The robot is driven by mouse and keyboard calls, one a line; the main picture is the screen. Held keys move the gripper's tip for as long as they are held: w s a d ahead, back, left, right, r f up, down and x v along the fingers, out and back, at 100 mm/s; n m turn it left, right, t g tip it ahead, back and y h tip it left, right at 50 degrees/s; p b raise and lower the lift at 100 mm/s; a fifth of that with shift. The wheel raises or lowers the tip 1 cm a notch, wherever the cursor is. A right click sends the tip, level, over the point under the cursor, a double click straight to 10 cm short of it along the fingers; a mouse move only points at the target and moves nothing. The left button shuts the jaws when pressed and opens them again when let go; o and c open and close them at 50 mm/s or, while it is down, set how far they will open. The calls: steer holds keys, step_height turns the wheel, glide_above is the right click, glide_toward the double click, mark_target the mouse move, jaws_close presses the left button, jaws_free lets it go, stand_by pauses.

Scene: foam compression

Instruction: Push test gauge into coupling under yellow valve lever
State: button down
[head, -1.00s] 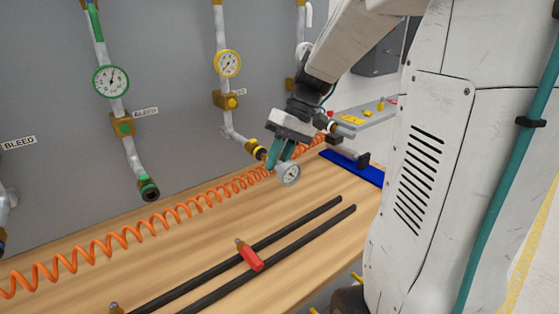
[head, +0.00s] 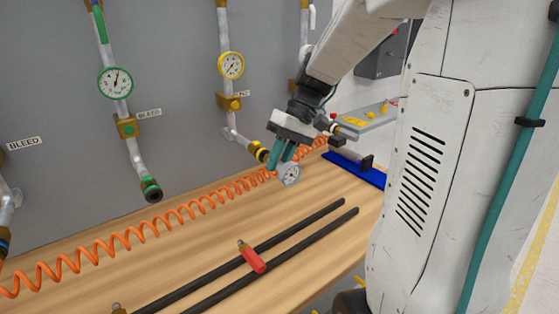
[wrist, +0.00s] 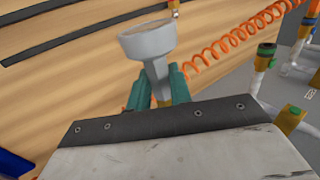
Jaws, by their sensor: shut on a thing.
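My gripper (head: 283,158) is shut on the test gauge (head: 291,174), a small round gauge with a pale face. In the wrist view the gauge (wrist: 148,42) stands out beyond the teal fingers (wrist: 160,92), its stem between them. The coupling (head: 259,151), dark with a yellow band, is at the lower end of the pipe that has the yellow gauge (head: 231,65) and the brass valve with a yellow handle (head: 233,103). My fingers are right beside the coupling's open end. The fingers hide the gauge's fitting, and I cannot tell if it touches the coupling.
A green-marked pipe ends in a green coupling (head: 151,189) to the left. An orange coiled hose (head: 170,216) runs along the wooden bench (head: 80,285) below. Two black rails (head: 285,225) and a red-handled fitting (head: 252,257) lie in front. A blue mat (head: 365,173) is at right.

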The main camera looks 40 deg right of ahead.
steer(key=shift+w, duration=0.5)
stand_by(0.4)
steer(key=c, duration=1.2)
jaws_free()
steer(key=v, duration=0.8)
steer(key=s+a+f+h, duration=0.1)
steer(key=s+a+h, duration=0.1)
steer(key=s+a, duration=0.2)
steer(key=s+a+f+t+h, duration=0.1)
steer(key=s+a+f+h, duration=0.1)
steer(key=s+a, duration=0.3)
steer(key=s+a+f+h, duration=0.2)
steer(key=s+a, duration=0.2)
steer(key=s, duration=0.6)
steer(key=shift+a, duration=0.2)
